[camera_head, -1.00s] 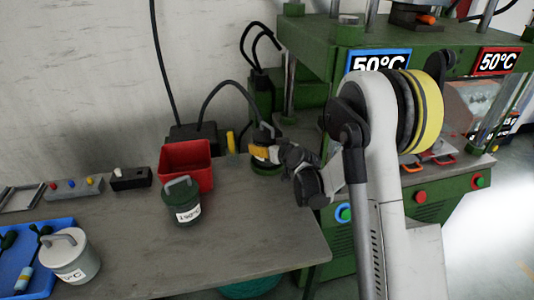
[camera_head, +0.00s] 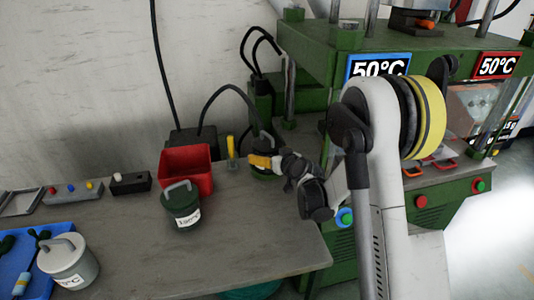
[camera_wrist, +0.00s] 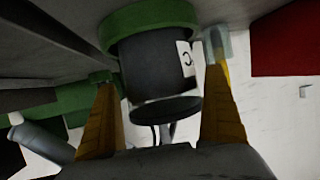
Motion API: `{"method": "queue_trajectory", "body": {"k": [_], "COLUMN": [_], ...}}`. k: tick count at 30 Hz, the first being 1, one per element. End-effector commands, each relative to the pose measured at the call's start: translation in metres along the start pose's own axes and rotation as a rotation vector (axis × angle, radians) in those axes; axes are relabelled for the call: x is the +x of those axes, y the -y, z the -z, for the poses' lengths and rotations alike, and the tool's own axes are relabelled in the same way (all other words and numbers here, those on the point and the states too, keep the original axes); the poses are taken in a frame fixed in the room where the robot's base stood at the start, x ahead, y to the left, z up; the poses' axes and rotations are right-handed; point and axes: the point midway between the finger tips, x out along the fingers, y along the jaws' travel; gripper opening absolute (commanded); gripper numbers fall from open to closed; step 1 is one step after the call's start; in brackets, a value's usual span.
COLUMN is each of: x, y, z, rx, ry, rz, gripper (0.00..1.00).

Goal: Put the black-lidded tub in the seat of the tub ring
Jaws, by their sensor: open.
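The black-lidded tub (camera_wrist: 150,70) is dark grey with a pale label. It appears upside down in the wrist view, its black lid (camera_wrist: 167,109) toward me. Its far end is inside the green tub ring (camera_wrist: 150,20); whether it rests fully down is hidden. In the head view the tub (camera_head: 263,140) stands upright at the back of the bench, above the green ring (camera_head: 268,173), partly covered by my gripper (camera_head: 262,161). My gripper (camera_wrist: 160,78) is open, its yellow fingers on either side of the tub, with visible space beside it.
A red bin (camera_head: 187,170) and a green-lidded tub (camera_head: 182,206) stand left of my gripper. A grey-lidded tub (camera_head: 68,262) stands by a blue tray (camera_head: 25,255). A yellow post (camera_head: 231,150) is close left of the ring. The green press (camera_head: 410,50) is right. The front bench is clear.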

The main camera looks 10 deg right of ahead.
Motion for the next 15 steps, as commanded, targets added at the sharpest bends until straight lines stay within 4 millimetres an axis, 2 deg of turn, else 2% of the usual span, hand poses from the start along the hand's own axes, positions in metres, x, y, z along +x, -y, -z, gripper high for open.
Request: {"method": "queue_trajectory", "body": {"k": [3, 9, 15], "x": [-0.03, -0.073, -0.097], "y": [0.0, 0.0, 0.0], "z": [0.004, 0.003, 0.002], "rx": [0.001, 0.002, 0.001], "ry": [0.0, 0.0, 0.001], "rz": [-0.001, -0.001, 0.0], "gripper": [1.0, 1.0, 1.0]}}
